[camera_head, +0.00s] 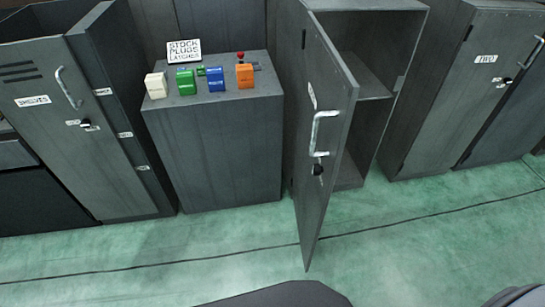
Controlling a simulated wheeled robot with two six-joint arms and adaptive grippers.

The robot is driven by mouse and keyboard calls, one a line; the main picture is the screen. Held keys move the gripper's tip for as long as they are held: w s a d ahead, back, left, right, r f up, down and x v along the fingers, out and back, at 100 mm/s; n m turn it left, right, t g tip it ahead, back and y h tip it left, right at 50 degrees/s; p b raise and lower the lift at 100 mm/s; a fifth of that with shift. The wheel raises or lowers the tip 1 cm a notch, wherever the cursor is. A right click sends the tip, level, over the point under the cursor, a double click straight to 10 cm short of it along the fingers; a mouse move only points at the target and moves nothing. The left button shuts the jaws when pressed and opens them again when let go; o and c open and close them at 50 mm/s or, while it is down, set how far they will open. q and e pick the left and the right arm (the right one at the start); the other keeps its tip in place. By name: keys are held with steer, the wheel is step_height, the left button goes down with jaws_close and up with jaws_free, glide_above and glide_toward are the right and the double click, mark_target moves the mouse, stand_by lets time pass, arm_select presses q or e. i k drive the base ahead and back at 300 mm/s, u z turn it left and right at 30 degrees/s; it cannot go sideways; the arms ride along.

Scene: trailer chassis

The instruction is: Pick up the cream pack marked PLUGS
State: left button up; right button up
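A cream pack (156,86) stands at the front left of the top of a grey cabinet (215,150). The marking on its front is too small to read. A green pack (186,82), a blue pack (216,79) and an orange pack (245,76) stand in a row to its right, with a gap between cream and green. Neither of my grippers is in view.
A sign (184,51) reading STOCK PLUGS LATCHES stands behind the packs. Small green and red-topped items lie near it. An open locker door (320,150) juts forward right of the cabinet. A closed locker (85,130) stands left. The green floor (200,250) in front is clear.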

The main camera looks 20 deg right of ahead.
mark_target(156, 83)
steer(key=z, duration=0.1)
steer(key=i, duration=0.8)
steer(key=z, duration=0.7)
steer(key=i, duration=0.35)
steer(key=z, duration=0.35)
steer(key=k, duration=0.55)
steer(key=u, duration=1.2)
steer(key=i, duration=0.85)
steer(key=z, duration=0.85)
